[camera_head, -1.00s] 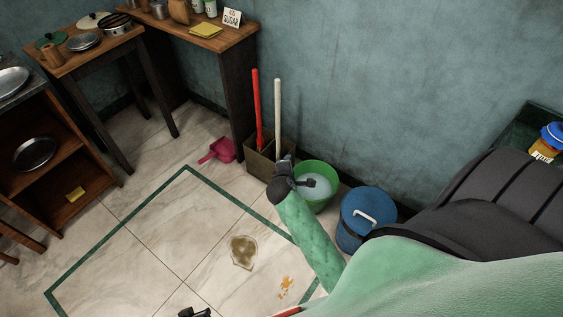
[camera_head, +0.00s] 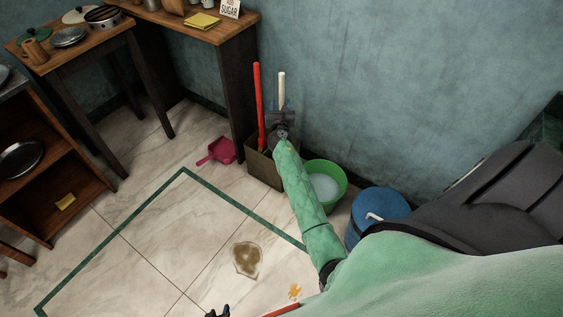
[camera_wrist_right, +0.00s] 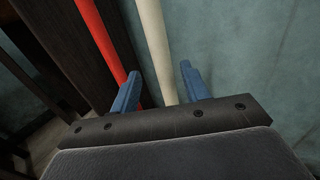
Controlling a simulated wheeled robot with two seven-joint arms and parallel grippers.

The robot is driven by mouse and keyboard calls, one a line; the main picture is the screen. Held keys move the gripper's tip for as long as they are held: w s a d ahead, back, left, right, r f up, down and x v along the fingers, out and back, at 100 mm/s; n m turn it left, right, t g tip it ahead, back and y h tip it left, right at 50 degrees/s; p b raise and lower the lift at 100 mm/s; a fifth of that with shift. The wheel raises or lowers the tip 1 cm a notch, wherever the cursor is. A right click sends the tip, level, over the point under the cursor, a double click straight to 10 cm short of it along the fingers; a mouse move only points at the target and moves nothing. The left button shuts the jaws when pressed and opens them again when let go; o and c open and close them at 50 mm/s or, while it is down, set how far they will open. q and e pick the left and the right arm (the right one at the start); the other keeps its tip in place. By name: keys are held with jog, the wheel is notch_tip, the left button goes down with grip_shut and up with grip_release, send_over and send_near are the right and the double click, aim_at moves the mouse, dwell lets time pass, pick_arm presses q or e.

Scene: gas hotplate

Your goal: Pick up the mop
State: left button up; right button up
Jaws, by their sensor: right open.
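Two long handles stand upright in a brown box (camera_head: 263,170) against the wall, one red (camera_head: 258,105) and one white (camera_head: 282,90). Their lower ends are hidden, so I cannot tell which is the mop. My right gripper (camera_head: 280,104) is open at the white handle. In the right wrist view, the white handle (camera_wrist_right: 153,40) runs between the blue fingers of the gripper (camera_wrist_right: 158,70), and the red handle (camera_wrist_right: 98,38) passes outside, by the left finger. My left gripper (camera_head: 217,311) shows only as a dark bit at the bottom edge; its jaws cannot be made out.
A green bucket (camera_head: 340,172) of pale liquid and a blue lidded bin (camera_head: 380,207) stand right of the box. A pink dustpan (camera_head: 220,151) lies left of it, near a wooden table (camera_head: 183,25). A brown spill (camera_head: 247,260) and an orange one (camera_head: 295,291) mark the open floor.

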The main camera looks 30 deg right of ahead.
aim_at(282, 99)
jog(key=shift+d+x, duration=0.25)
jog(key=shift+x, duration=2.05)
jog(key=shift+s+a+r, duration=0.1)
jog(key=shift+s, duration=0.05)
grip_shut()
